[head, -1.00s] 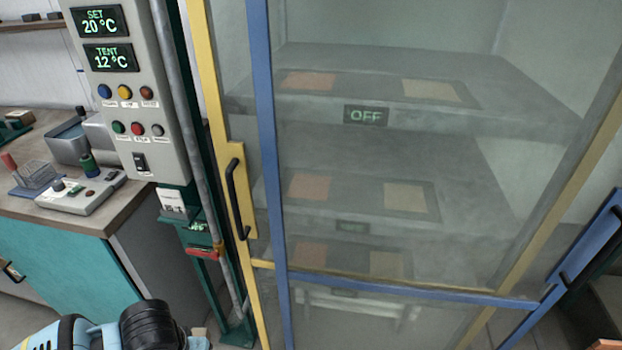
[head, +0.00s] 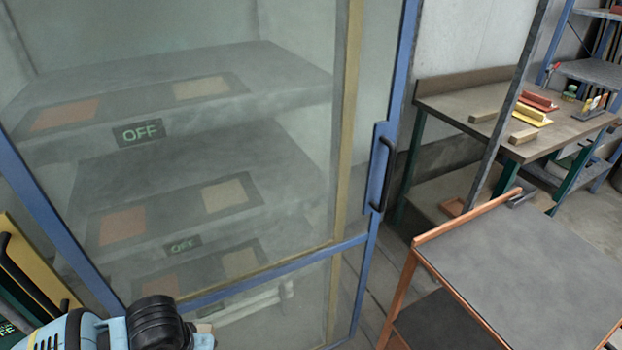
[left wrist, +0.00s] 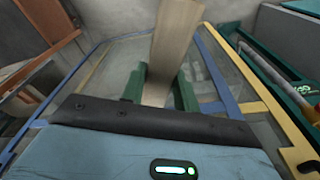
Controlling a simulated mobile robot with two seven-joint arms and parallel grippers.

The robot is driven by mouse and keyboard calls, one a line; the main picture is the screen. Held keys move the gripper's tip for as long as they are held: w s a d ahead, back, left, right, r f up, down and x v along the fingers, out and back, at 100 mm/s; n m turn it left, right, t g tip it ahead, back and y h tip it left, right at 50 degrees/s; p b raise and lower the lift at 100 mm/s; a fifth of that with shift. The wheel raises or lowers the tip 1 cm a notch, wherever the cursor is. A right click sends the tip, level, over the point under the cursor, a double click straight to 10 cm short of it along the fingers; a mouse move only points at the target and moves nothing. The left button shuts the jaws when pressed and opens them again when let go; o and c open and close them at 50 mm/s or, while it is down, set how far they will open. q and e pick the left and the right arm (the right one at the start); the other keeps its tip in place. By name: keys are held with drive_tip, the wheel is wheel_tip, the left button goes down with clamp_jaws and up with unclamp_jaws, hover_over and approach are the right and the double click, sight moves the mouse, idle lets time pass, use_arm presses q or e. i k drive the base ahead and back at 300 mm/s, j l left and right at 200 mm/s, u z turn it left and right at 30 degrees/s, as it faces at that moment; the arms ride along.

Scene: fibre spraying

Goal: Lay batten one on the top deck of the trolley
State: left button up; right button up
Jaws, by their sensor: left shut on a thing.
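My left gripper (left wrist: 160,92) is shut on a pale wooden batten (left wrist: 172,42), which stands out lengthwise between the two green fingers in the left wrist view. In the head view my left arm shows at the bottom left, and the gripper's fingers are out of clear sight. The trolley has an orange frame and a grey top deck (head: 530,250) at the lower right of the head view. The visible part of that deck is bare. My left gripper is well to the left of the trolley. My right gripper is not in view.
A tall glazed cabinet with a blue-framed door (head: 375,190) stands between my left arm and the trolley. A grey post rises behind the trolley. A workbench (head: 450,100) at the back right holds wooden blocks (head: 523,136) and red and yellow pieces.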

sight(553, 282)
drive_tip(key=z, duration=2.2)
